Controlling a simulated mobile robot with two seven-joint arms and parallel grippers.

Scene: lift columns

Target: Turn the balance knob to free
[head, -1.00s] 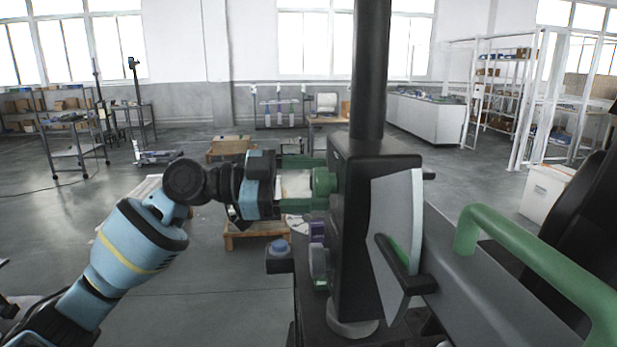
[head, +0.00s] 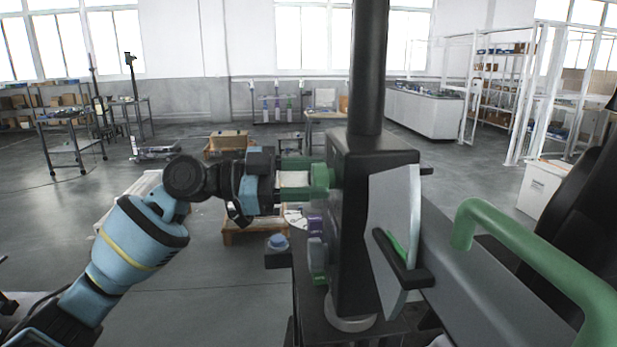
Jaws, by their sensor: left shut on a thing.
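The black column housing (head: 350,270) stands upright in the middle of the head view. A green round knob (head: 322,178) sits on its left side near the top. My left gripper (head: 308,179) comes in level from the left, its fingers shut on this green knob. The fingers hide part of the knob, and I cannot read any free or lock mark. Below it on the same side are a purple knob (head: 316,224) and a grey-blue knob (head: 317,250). My right gripper is out of view.
A blue button on a small black box (head: 278,252) juts out left of the housing, below my left gripper. A pale curved plate (head: 391,240) and black lever are on the right side. A green handle (head: 540,255) fills the lower right. Open floor lies left.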

